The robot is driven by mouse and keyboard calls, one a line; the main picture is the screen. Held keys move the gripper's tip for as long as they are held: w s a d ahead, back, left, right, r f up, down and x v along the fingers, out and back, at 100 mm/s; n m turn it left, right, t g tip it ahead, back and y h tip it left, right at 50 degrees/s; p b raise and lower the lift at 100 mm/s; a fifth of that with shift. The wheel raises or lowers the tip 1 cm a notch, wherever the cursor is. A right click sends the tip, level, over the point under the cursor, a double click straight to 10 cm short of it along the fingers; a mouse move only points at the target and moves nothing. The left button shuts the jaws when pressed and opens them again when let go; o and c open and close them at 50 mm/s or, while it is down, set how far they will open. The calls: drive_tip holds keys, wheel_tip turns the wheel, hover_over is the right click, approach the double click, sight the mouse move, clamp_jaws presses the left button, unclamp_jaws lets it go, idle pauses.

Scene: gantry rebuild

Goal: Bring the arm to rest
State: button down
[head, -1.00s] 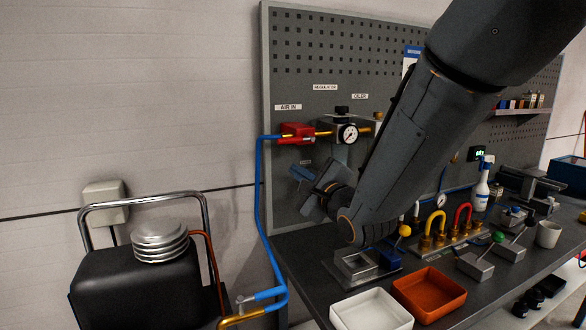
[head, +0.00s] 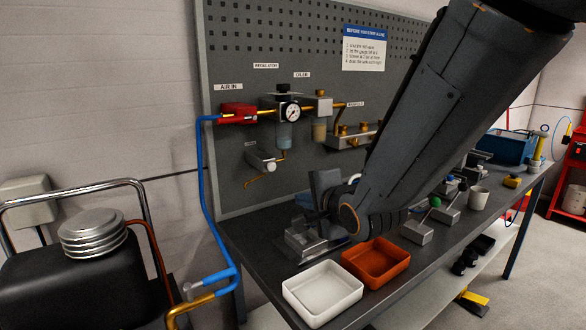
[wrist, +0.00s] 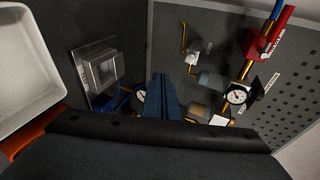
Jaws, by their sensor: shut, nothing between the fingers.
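My arm reaches down from the upper right in the head view, its wrist bent low over the workbench (head: 240,232). My gripper (head: 308,200) is at the wrist's left, just above and behind a grey metal block with a square recess (head: 305,243), and partly hidden by its own housing. In the wrist view my gripper (wrist: 162,82) shows as two blue-grey fingers together, with nothing between them. Beyond them is the pegboard panel (wrist: 225,60). The square metal block also shows at the left of the wrist view (wrist: 101,68).
A white tray (head: 322,292) and an orange tray (head: 376,262) stand at the bench front, close to my wrist. The panel carries a red valve (head: 238,112) and a gauge (head: 290,112). A black compressor (head: 80,280) stands at the left.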

drive_tip(key=s+d+f+n+g+h, duration=0.25)
drive_tip(key=s+d+f+n, duration=0.2)
drive_tip(key=d, duration=0.25)
drive_tip(key=s+d+f+n+g+h, duration=0.2)
drive_tip(key=s+d+f+n+g, duration=0.1)
drive_tip(key=d+f, duration=0.3)
drive_tip(key=s+d+f+n+g, duration=0.2)
drive_tip(key=s+g, duration=0.1)
drive_tip(key=s, duration=0.3)
drive_tip(key=s+d+f+n+g, duration=0.3)
drive_tip(key=s, duration=0.4)
drive_tip(key=shift+f+n+h, duration=0.3)
drive_tip(key=shift+n+h, duration=0.05)
drive_tip(key=shift+h, duration=0.1)
drive_tip(key=shift+a, duration=0.1)
